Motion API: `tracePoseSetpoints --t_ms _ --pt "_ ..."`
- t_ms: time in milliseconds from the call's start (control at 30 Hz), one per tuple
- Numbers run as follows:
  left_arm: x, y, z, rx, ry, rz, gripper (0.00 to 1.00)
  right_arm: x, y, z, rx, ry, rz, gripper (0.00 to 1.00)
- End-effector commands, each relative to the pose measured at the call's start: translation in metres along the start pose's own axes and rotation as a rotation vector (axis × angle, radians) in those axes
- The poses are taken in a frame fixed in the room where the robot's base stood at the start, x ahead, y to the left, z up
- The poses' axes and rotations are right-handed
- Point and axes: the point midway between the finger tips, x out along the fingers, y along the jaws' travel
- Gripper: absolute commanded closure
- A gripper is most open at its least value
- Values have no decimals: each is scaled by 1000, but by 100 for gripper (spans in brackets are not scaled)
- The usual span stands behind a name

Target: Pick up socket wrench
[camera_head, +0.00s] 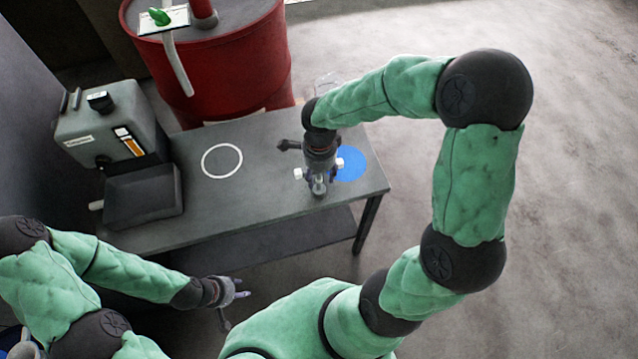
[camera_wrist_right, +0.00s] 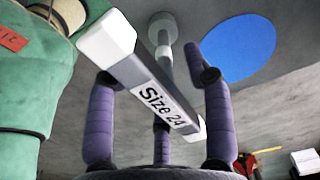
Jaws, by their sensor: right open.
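The socket wrench (camera_wrist_right: 155,92) fills the middle of the right wrist view. It has a grey T-handle with white ends, a "Size 24" label and a shaft ending in a round socket (camera_wrist_right: 163,27). My right gripper (camera_wrist_right: 157,78) is open, its purple fingers on both sides of the handle. In the head view my right gripper (camera_head: 318,186) is over the table's right end, and the wrench's white handle ends (camera_head: 339,163) show beside it. I cannot tell whether the fingers touch the handle. My left gripper (camera_head: 238,291) is low in front of the table, away from the wrench; its fingers are small.
The grey table (camera_head: 250,200) carries a blue disc (camera_head: 352,164) by the right gripper and a white ring (camera_head: 222,161). A grey machine (camera_head: 110,130) and a dark box (camera_head: 143,193) stand at left. A red drum (camera_head: 235,70) stands behind. Open floor lies right.

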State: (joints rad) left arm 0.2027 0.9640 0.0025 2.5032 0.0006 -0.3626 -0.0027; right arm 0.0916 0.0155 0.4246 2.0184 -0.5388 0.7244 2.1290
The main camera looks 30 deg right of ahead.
Motion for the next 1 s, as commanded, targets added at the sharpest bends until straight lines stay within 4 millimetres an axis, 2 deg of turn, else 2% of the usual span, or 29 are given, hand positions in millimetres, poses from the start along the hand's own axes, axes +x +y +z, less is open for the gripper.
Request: tracePoseSetpoints --t_ms 167,267,300,367,767,1000 --pt "-1 0 0 0 0 0 60 -1 0 0 0 0 -1 48" --pt "-1 0 0 0 0 0 60 -1 0 0 0 0 -1 74" --pt "-1 0 0 0 0 0 60 -1 0 0 0 0 -1 85" --pt "-1 0 0 0 0 0 60 -1 0 0 0 0 -1 100" --pt "-1 0 0 0 0 0 60 -3 -1 0 1 0 -2 100" --pt "-9 3 0 0 0 0 60 -23 -2 0 2 0 -5 100"
